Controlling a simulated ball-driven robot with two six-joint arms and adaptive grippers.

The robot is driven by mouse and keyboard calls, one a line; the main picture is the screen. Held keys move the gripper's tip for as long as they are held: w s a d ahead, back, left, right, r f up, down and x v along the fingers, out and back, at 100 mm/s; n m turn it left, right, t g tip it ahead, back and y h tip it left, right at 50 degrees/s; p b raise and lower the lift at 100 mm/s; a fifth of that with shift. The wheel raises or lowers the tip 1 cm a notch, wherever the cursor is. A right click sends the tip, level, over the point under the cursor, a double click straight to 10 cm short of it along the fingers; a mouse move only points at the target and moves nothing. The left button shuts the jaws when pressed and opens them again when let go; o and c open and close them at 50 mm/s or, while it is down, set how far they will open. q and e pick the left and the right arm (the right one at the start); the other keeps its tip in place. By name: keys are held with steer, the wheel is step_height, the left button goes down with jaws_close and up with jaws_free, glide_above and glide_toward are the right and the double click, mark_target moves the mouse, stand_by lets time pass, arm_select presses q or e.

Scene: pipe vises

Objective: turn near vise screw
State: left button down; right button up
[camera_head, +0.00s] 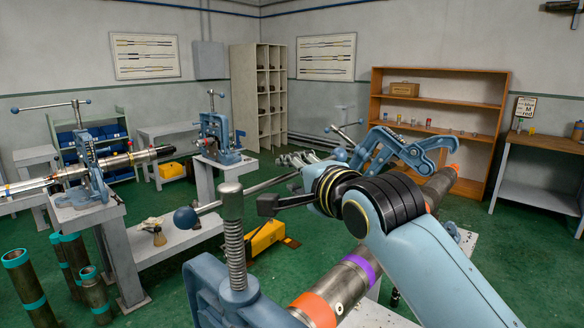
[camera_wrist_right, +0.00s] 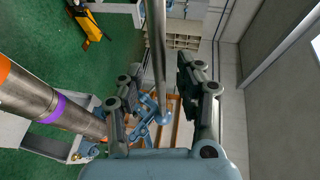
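The near vise (camera_head: 212,290) stands at the bottom of the head view, with its upright threaded screw (camera_head: 235,245). A steel handle bar (camera_head: 255,189) crosses the screw's top, with a blue ball (camera_head: 185,217) on its left end. My right gripper (camera_head: 276,183) reaches in from the right at the bar's other end. In the right wrist view the bar (camera_wrist_right: 156,45) runs between the two spread fingers, and its end ball (camera_wrist_right: 164,118) is close to the palm. A gap shows between the bar and each finger. My right gripper is open. My left gripper is not in view.
A pipe (camera_head: 345,285) with orange and purple bands extends right from the near vise beneath my right arm. Another vise (camera_head: 405,148) is beyond my wrist. More vises stand at left (camera_head: 88,165) and centre back (camera_head: 215,135). A yellow tool (camera_head: 264,238) lies on the green floor.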

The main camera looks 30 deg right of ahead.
steer(key=shift+w+f, duration=0.15)
steer(key=shift+w, duration=0.35)
jaws_close()
